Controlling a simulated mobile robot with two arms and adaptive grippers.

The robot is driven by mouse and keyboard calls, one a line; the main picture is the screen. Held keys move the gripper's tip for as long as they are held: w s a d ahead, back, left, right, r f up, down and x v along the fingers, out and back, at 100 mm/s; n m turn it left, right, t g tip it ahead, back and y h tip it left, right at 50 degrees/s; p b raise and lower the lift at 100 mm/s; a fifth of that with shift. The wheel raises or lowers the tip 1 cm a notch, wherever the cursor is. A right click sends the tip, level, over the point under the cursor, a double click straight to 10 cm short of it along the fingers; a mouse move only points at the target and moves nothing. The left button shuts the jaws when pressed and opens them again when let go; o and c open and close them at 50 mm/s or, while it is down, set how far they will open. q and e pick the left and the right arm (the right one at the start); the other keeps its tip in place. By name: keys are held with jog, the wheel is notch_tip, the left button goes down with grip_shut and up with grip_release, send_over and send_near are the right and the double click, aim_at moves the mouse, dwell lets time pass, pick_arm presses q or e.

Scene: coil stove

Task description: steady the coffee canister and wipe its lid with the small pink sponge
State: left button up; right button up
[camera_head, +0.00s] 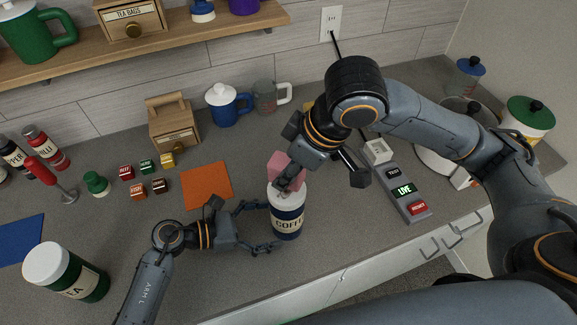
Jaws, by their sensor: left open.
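The coffee canister (288,222) stands upright on the grey counter, dark blue with a cream label reading COFF. Its white lid (283,197) is on top. My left gripper (270,226) is open at the canister's left side, one finger on the far side and one on the near side; I cannot tell whether they touch it. The pink sponge (279,162) is at my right gripper (287,180), above the far part of the lid. The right gripper's fingers look closed on the sponge, partly hiding it. I cannot tell whether the sponge touches the lid.
An orange mat (207,186) lies left of the canister. A switch panel (404,190) is to the right. A blue mug (229,104), a glass mug (268,97) and a wooden box (173,124) stand behind. A green tea canister (82,280) stands at front left.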

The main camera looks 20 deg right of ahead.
aim_at(282, 222)
pick_arm(q)
jog(key=shift+x, duration=1.85)
jog(key=c, duration=1.1)
